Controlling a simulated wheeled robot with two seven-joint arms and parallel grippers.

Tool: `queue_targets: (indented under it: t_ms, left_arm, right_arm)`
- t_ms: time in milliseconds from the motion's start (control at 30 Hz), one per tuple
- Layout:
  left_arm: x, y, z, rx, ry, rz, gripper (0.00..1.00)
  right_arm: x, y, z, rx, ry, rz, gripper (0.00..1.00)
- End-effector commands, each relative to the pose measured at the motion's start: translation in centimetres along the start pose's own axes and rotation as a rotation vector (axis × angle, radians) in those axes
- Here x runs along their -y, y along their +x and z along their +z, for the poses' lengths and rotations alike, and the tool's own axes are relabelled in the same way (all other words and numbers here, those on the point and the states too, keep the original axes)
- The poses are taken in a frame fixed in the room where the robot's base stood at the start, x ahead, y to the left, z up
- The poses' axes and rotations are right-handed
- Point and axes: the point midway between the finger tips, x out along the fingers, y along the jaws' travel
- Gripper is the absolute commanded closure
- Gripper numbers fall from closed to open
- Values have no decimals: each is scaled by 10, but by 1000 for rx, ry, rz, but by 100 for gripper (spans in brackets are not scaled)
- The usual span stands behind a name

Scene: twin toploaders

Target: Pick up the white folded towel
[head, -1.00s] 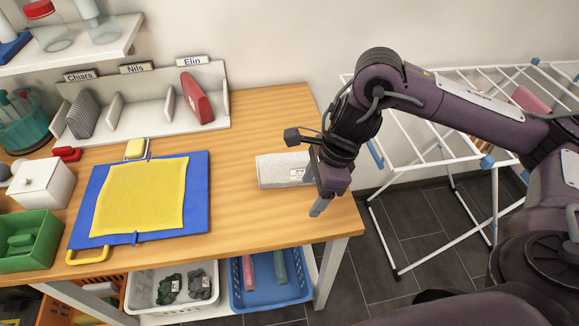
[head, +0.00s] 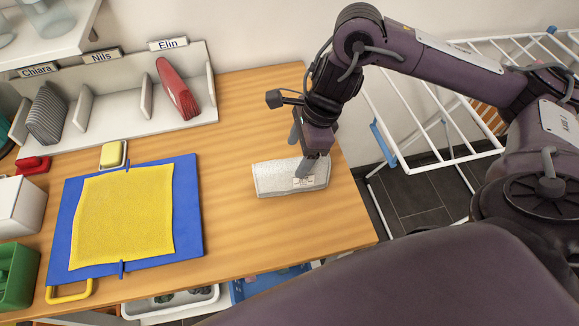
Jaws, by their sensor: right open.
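The white folded towel (head: 275,179) lies flat on the wooden table near its right end, with a small printed label on its right part. My right gripper (head: 301,158) is over the right half of the towel, pointing down. Its fingers are apart: one shows in front of the towel's label, the other behind, near the far edge. The gripper hides part of the towel's far right side. Whether the fingers touch the towel cannot be told. My left gripper is not in view.
A blue board (head: 190,220) with a yellow cloth (head: 125,215) lies left of the towel. A white divided rack (head: 120,118) holds grey and red folded items at the back. A white drying rack (head: 425,125) stands right of the table. The table around the towel is clear.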

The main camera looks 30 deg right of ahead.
Motion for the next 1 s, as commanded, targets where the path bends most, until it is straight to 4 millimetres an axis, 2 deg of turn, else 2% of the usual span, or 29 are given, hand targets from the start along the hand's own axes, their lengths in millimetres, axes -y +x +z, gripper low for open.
queue_targets:
  t_ms: [33, 167, 500, 767, 867, 1000]
  left_arm:
    - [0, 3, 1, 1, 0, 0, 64]
    - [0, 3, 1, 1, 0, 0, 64]
    - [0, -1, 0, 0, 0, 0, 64]
    - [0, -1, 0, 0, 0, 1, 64]
    - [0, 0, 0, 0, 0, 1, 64]
    - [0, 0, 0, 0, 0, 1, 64]
  right_arm:
    - [-1, 8, 0, 1, 0, 4, 32]
    - [-1, 18, 1, 1, 1, 4, 32]
    - [-2, 58, 4, 0, 2, 2, 32]
    - [-2, 62, 4, 0, 0, -1, 32]
    - [-2, 62, 4, 0, 0, -1, 41]
    - [-2, 62, 4, 0, 0, -1, 59]
